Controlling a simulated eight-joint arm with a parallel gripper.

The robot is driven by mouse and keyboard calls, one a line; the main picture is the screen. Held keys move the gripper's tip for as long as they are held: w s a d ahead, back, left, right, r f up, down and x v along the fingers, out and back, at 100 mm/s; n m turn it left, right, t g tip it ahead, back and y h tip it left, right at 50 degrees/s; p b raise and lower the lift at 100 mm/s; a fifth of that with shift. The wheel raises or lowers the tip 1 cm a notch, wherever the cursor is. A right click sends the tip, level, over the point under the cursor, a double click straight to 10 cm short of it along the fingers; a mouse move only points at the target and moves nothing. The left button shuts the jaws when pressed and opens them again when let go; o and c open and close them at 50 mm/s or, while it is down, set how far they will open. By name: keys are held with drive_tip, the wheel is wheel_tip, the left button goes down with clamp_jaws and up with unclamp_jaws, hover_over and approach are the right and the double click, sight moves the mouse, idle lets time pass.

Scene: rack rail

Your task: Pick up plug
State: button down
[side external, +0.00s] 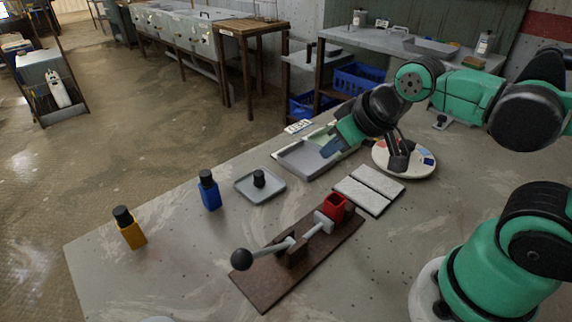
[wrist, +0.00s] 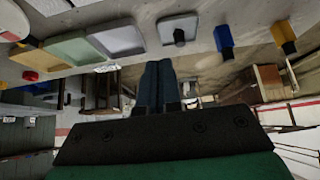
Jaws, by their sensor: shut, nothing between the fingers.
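No object is labelled as the plug. The likeliest one is a small black cylindrical piece (side external: 259,178) on a square grey tray (side external: 244,190), left of my gripper in the side view. It also shows in the wrist view as a dark knob (wrist: 179,36) on a grey tray (wrist: 168,25). My gripper (side external: 328,150), with dark blue fingers, is over the shallow grey and pale-green bins (side external: 290,160). In the wrist view my gripper (wrist: 158,66) has its fingers together with nothing between them, apart from the black piece.
A blue black-capped block (side external: 210,194) and a yellow one (side external: 132,235) stand to the left. A lever clamp on a brown board (side external: 268,289) with a red cup (side external: 334,207) is in front. White pads (side external: 370,190) and a round plate (side external: 418,171) lie to the right.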

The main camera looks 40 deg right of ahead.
idle(0.4)
drive_tip(key=shift+c, duration=2.2)
unclamp_jaws()
drive_tip(key=m+g, duration=0.3)
drive_tip(key=g, duration=0.4)
hover_over(259, 173)
wheel_tip(259, 173, down, 6)
drive_tip(key=shift+s+f, duration=0.1)
drive_tip(key=shift+f, duration=0.05)
drive_tip(key=shift+w+f+m, duration=0.2)
drive_tip(key=shift+f+m, duration=0.1)
drive_tip(key=shift+f, duration=2.9)
